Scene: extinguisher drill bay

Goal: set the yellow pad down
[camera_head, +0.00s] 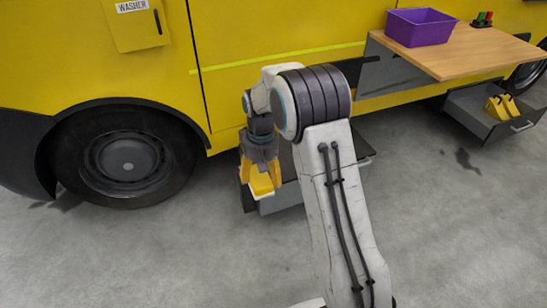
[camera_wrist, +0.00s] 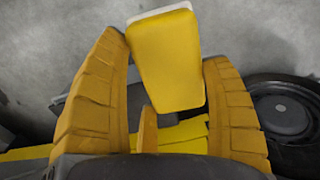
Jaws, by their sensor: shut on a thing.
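The yellow pad (camera_head: 262,187) is a flat block with a pale edge. It is held between the orange-yellow fingers of my gripper (camera_head: 261,176), which point down beside the yellow truck. In the wrist view the pad (camera_wrist: 167,62) sits tilted between the two fingers of my gripper (camera_wrist: 163,50), with its far end sticking out past the tips. In the head view the pad overlaps a low grey drawer (camera_head: 283,199); I cannot tell whether it is over the drawer or in front of it. My arm hides part of the drawer.
A truck wheel (camera_head: 125,165) stands to the left. At right, a wooden shelf (camera_head: 460,55) bears a purple bin (camera_head: 420,28) and small red and green items (camera_head: 483,19). An open drawer (camera_head: 470,108) below holds yellow wedges (camera_head: 502,106). The grey floor (camera_head: 150,260) in front is clear.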

